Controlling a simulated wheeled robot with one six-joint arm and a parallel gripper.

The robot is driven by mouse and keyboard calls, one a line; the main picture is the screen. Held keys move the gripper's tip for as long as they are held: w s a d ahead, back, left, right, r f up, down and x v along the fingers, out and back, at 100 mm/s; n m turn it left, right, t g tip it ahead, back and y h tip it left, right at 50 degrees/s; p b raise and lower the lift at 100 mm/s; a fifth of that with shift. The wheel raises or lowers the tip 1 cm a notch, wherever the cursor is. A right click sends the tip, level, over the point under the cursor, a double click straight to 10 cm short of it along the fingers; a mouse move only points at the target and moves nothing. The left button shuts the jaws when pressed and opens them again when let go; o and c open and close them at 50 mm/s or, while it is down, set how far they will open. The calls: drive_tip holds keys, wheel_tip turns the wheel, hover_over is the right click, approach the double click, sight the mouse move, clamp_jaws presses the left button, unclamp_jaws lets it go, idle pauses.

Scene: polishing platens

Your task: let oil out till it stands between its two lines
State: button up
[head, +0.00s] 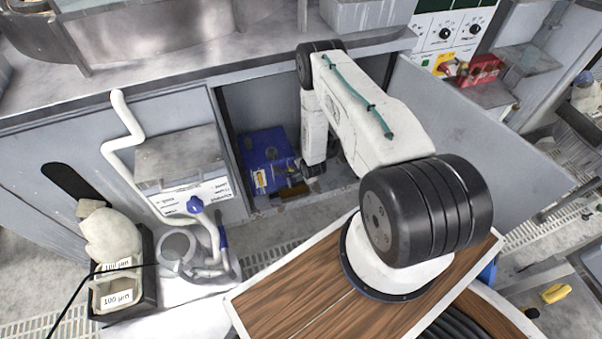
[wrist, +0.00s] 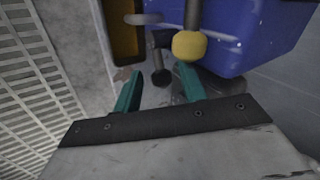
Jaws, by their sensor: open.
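A blue pump-like unit (head: 265,148) sits in the open cabinet; its blue body (wrist: 245,35) fills the upper right of the wrist view. A dark rod with a round black end (wrist: 160,78) and a yellow knob (wrist: 189,45) stand out beside it. My gripper (wrist: 158,72) is open, its teal fingers on either side of the black end in the picture; I cannot tell whether they touch it. In the head view my gripper is low in front of the unit, mostly hidden by my arm. I cannot make out the oil or its two lines.
A brown-bottomed tray (wrist: 126,42) lies by the unit, also in the head view (head: 293,191). The cabinet door (head: 480,135) stands open on the right. A grey box (head: 180,160) and white pipe (head: 122,145) flank the opening's left. Floor grating (wrist: 35,80) runs at left.

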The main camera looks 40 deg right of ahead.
drive_tip(key=v, duration=0.5)
drive_tip(key=shift+s+r, duration=0.15)
drive_tip(key=shift+r, duration=0.1)
